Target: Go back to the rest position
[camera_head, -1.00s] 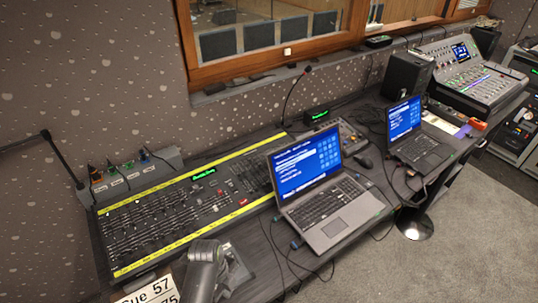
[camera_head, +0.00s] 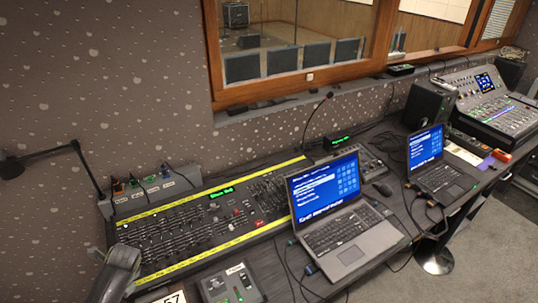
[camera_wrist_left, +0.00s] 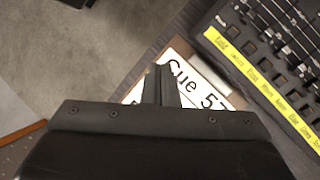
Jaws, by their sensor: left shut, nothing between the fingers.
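The lighting console (camera_head: 205,228) with rows of faders and yellow label strips lies on the desk in the head view. Its corner and a yellow strip (camera_wrist_left: 262,88) show at the right in the left wrist view. My left arm shows at the lower left of the head view, in front of the console's left end; its fingertips cannot be made out there. In the left wrist view my left gripper (camera_wrist_left: 160,85) is shut and empty, over the white "Cue 57" card (camera_wrist_left: 190,72). My right gripper is not in view.
A small grey box (camera_head: 231,284) sits in front of the console. Laptops (camera_head: 345,238) and (camera_head: 440,178) stand to the right with cables around them. A gooseneck lamp (camera_head: 50,153) stands at the left. Grey floor (camera_wrist_left: 80,70) lies beyond the desk edge.

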